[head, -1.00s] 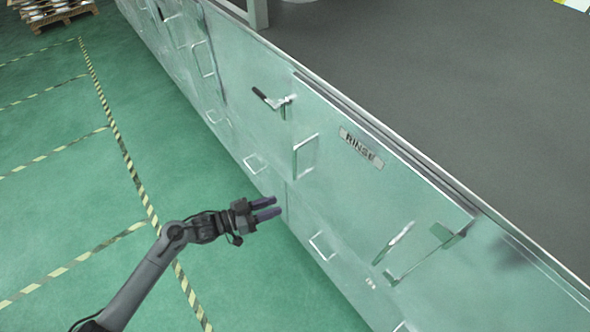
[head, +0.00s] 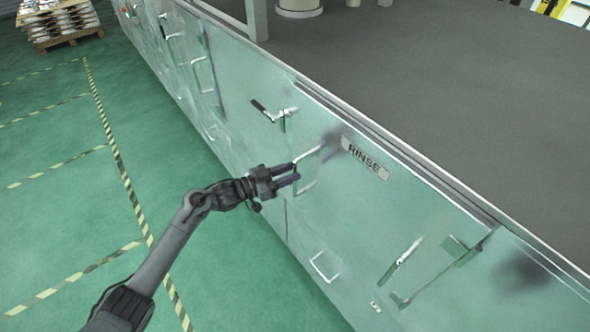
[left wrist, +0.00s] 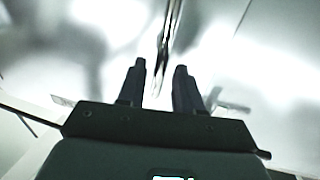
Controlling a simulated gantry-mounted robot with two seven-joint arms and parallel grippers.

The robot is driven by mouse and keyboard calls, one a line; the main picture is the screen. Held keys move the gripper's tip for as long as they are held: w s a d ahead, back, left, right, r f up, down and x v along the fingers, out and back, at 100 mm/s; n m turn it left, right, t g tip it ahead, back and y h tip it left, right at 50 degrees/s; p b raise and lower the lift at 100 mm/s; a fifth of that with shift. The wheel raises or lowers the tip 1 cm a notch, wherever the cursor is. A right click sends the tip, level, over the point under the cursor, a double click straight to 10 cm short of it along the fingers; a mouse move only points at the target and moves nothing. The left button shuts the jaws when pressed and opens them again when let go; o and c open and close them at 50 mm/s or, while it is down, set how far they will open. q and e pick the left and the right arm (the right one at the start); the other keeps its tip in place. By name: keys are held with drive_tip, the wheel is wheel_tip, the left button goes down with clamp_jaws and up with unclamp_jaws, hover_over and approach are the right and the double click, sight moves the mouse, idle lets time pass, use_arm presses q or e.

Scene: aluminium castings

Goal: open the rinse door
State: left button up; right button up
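The rinse door (head: 345,215) is a pale metal panel with a RINSE label (head: 365,158), flush in the long machine wall. Its bar handle (head: 312,152) stands out near its left edge. My left gripper (head: 296,172) is at this handle, its fingers hiding part of the bar. In the left wrist view its two fingers (left wrist: 160,78) are apart, and the shiny handle bar (left wrist: 167,40) runs down into the gap between them. Contact cannot be told. A latch with a black grip (head: 264,111) sits left of the door top. My right gripper is not in view.
Another lever (head: 402,258) and a bracket (head: 455,248) sit at the door's right part. A lower handle (head: 323,267) is below. The machine's grey top (head: 430,90) lies behind. The green floor (head: 70,210) on the left is clear, with a loaded pallet (head: 62,30) far off.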

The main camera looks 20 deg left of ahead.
use_arm(q)
drive_tip(key=shift+x, duration=1.2)
clamp_jaws()
